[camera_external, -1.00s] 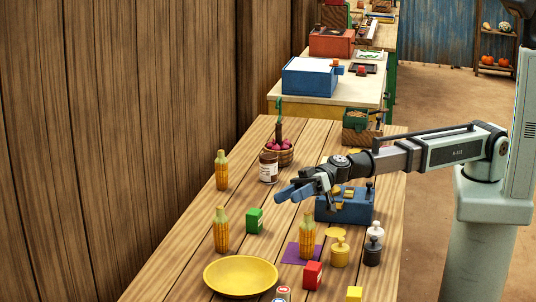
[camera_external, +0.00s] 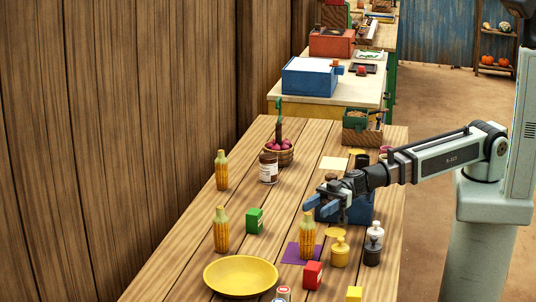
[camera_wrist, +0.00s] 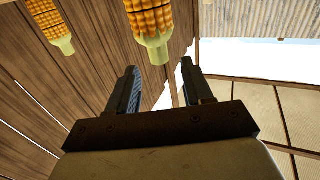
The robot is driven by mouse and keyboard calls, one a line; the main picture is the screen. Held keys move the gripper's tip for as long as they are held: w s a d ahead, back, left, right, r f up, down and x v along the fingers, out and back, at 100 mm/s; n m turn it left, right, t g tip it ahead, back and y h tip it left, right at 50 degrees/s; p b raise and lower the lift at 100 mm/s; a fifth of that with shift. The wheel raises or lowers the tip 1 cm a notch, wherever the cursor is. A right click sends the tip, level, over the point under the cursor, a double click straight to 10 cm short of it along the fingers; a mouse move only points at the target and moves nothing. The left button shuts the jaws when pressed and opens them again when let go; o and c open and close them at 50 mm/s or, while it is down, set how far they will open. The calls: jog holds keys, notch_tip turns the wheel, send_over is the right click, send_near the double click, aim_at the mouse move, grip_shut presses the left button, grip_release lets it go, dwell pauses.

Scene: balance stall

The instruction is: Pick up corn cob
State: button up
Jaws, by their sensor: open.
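Three upright yellow corn cobs with pale green tops stand on the wooden table: one at the back left (camera_external: 221,172), one nearer (camera_external: 221,232), and one (camera_external: 307,240) on a purple mat (camera_external: 289,254). My gripper (camera_external: 320,210) is open and empty, above and just behind the cob on the mat, near that cob's top in the picture. In the wrist view the two fingers (camera_wrist: 160,92) stand apart. Two cobs, a left one (camera_wrist: 46,20) and a middle one (camera_wrist: 150,28), show upside down at the top, outside the fingers.
A blue box (camera_external: 360,208) stands behind my gripper. A yellow plate (camera_external: 241,277), green block (camera_external: 254,221), red block (camera_external: 313,275) and several weights, including a yellow one (camera_external: 339,252), stand nearby. A jar (camera_external: 268,168) and a basket (camera_external: 285,154) stand farther back.

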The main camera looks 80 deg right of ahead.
aim_at(310, 212)
jog(key=shift+x, duration=2.55)
grip_shut()
